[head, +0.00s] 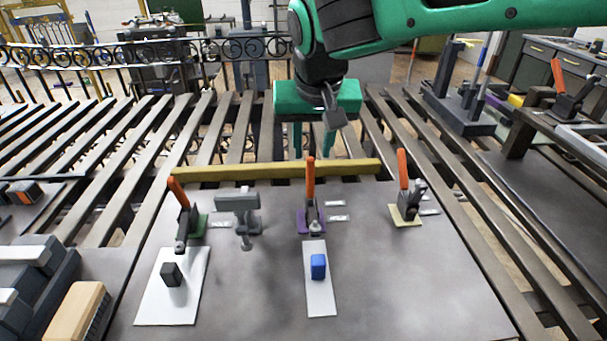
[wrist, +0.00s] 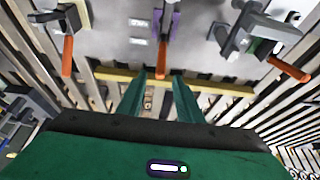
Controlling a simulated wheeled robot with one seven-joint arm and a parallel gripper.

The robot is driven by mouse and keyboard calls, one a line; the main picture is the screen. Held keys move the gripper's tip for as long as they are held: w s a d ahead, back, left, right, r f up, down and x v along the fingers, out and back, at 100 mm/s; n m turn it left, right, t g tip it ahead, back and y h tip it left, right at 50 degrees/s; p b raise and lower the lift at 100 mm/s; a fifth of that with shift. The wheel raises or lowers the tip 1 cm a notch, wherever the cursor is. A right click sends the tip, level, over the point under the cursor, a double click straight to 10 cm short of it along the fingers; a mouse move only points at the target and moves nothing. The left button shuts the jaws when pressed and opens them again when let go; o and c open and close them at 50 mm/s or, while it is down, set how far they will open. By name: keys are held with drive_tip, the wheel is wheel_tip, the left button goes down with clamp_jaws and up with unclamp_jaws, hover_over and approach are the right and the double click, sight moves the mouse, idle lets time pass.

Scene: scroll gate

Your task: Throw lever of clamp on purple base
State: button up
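The clamp on the purple base (head: 304,224) stands in the middle of the grey table, its orange lever (head: 310,180) upright. In the wrist view the same lever (wrist: 162,28) shows at the top middle, beside the purple base (wrist: 175,24). The contact between the clamp and the blue block (head: 318,266) is not clear.
A clamp on a green base (head: 200,226) stands left and one on a yellow base (head: 403,217) right, both with raised orange levers. A grey fixture (head: 238,205) stands between the green and purple bases. A yellow bar (head: 260,171) runs along the table's far edge. White plates lie in front.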

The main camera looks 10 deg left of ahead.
sight(310, 172)
drive_tip(key=x, duration=1)
drive_tip(key=shift+w+f, duration=0.2)
drive_tip(key=shift+f, duration=0.05)
clamp_jaws()
